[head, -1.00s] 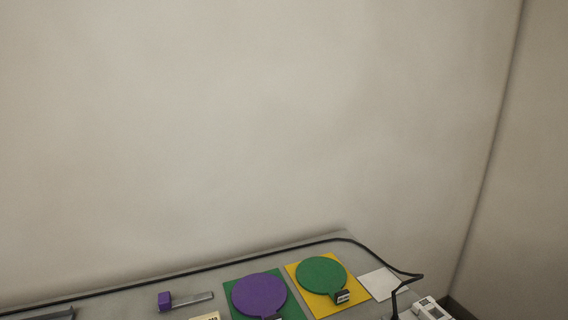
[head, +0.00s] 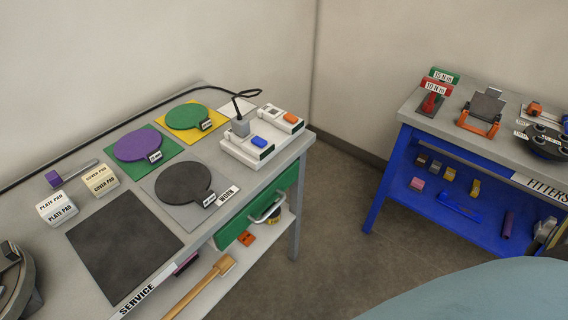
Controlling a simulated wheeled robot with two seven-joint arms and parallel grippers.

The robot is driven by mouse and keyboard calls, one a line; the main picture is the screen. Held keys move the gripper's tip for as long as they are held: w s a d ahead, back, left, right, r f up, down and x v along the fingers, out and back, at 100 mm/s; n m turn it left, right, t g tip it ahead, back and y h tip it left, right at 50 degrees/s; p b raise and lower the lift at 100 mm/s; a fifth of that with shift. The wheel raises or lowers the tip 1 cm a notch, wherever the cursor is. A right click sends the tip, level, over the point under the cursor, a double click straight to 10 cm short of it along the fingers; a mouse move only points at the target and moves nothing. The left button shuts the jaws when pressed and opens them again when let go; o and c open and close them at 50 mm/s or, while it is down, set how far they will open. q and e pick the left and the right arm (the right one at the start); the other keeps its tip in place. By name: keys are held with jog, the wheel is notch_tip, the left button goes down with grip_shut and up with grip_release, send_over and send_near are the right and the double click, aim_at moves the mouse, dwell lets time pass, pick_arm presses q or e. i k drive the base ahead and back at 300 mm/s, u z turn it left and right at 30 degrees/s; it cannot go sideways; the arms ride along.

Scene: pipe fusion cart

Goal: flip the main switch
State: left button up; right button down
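A white power strip (head: 265,137) lies at the right end of the grey service table (head: 235,170), near its back corner. A blue rocker switch (head: 262,143) and an orange rocker switch (head: 291,118) sit on it. A grey plug (head: 240,126) with a black cable stands at its left side. No label names the main switch, and I cannot tell which way either rocker is set. Neither of my grippers is in view.
Purple (head: 144,145), green (head: 187,116) and dark (head: 183,184) discs lie left of the strip. A green drawer (head: 262,208) with a handle is under the tabletop. A blue bench (head: 392,165) stands right, with open floor (head: 325,225) between.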

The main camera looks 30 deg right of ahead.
aim_at(259, 141)
jog(key=k, duration=0.65)
jog(key=z, duration=0.7)
jog(key=i, duration=1.25)
jog(key=u, duration=0.8)
